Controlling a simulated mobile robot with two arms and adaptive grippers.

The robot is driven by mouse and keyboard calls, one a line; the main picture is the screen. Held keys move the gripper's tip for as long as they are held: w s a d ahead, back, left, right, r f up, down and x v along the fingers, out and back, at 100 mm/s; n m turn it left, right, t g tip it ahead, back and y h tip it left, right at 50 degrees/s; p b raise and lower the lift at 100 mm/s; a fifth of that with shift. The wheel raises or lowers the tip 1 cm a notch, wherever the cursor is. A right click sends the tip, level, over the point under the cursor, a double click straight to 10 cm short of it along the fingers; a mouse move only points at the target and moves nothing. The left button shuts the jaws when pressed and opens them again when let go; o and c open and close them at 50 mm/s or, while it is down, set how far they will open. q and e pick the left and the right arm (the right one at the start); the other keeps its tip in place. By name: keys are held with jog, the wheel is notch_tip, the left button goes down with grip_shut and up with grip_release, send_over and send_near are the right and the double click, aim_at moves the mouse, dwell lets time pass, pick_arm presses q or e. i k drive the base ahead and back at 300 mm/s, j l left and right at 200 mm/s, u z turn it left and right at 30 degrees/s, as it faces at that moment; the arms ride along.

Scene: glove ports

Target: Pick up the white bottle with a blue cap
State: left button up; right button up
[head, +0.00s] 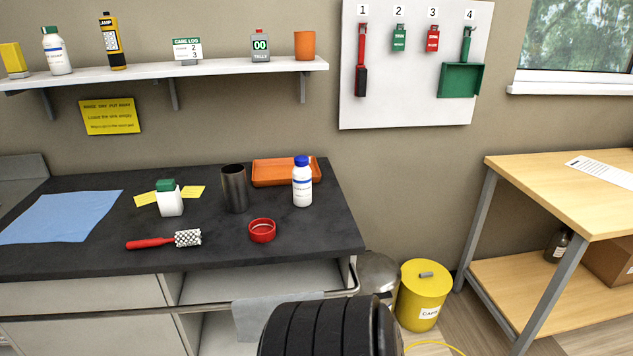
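The white bottle with a blue cap (302,184) stands upright on the dark counter (300,235), right of the middle, in front of the right end of an orange tray (268,184). Its label faces me and nothing covers it. A similar white bottle with a green cap (56,52) stands on the wall shelf. Neither of my grippers is in view.
Near the bottle are a dark metal cup (234,190), a red ring (262,231), a white container with a green lid (169,199) and a red-handled brush (165,241). A black ribbed shape (325,328) fills the bottom centre. A yellow bin (422,300) stands right of the counter.

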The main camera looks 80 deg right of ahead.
aim_at(302, 176)
jog(key=z, duration=2.25)
jog(key=i+j, duration=0.1)
jog(key=j, duration=0.35)
jog(key=i+j+z, duration=0.1)
jog(key=j, duration=0.3)
